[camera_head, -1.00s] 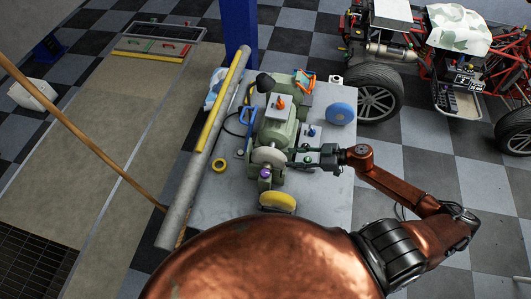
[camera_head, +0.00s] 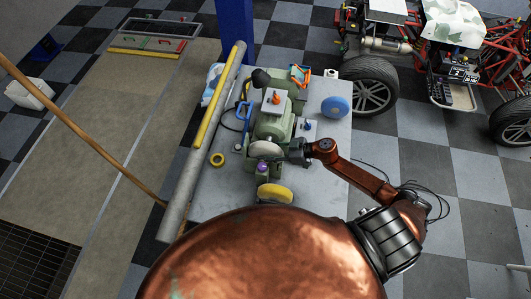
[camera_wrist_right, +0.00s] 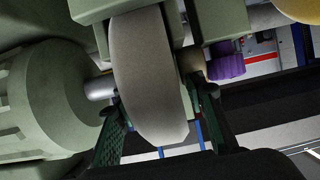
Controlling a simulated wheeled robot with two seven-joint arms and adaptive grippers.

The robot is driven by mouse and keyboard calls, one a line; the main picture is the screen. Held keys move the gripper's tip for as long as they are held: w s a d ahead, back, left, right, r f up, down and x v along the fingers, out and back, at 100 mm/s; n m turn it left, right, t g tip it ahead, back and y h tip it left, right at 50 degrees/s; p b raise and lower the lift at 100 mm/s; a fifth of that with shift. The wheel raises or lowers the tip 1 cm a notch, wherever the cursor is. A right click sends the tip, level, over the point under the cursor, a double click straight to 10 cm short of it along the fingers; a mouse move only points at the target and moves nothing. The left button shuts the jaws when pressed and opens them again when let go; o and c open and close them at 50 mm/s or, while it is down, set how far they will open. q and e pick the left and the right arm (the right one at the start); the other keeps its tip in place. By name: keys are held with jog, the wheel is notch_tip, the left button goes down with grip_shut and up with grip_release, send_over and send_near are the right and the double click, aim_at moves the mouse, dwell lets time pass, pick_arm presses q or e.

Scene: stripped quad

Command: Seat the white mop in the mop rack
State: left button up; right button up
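A long wooden pole (camera_head: 85,136) crosses the left of the head view, from the left edge down to the grey pipe. It may be the mop's handle; I see no white mop head and cannot identify a mop rack. My right gripper (camera_head: 284,152) is over the bench at the green bench grinder (camera_head: 272,125). In the right wrist view, the gripper's fingers (camera_wrist_right: 163,125) are apart, with the pale grinding wheel (camera_wrist_right: 147,70) showing between them. I cannot tell whether they touch it. My left gripper is in neither view.
The grey bench (camera_head: 215,190) carries the grinder, a blue disc (camera_head: 335,107), a yellow wheel (camera_head: 275,192) and a yellow tape roll (camera_head: 217,159). A grey pipe (camera_head: 180,205) runs along its left edge. A blue post (camera_head: 235,30) and vehicle wheel (camera_head: 370,92) stand behind. Floor at right is open.

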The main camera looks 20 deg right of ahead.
jog(key=c, duration=0.8)
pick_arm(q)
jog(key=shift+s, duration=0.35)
pick_arm(e)
grip_shut()
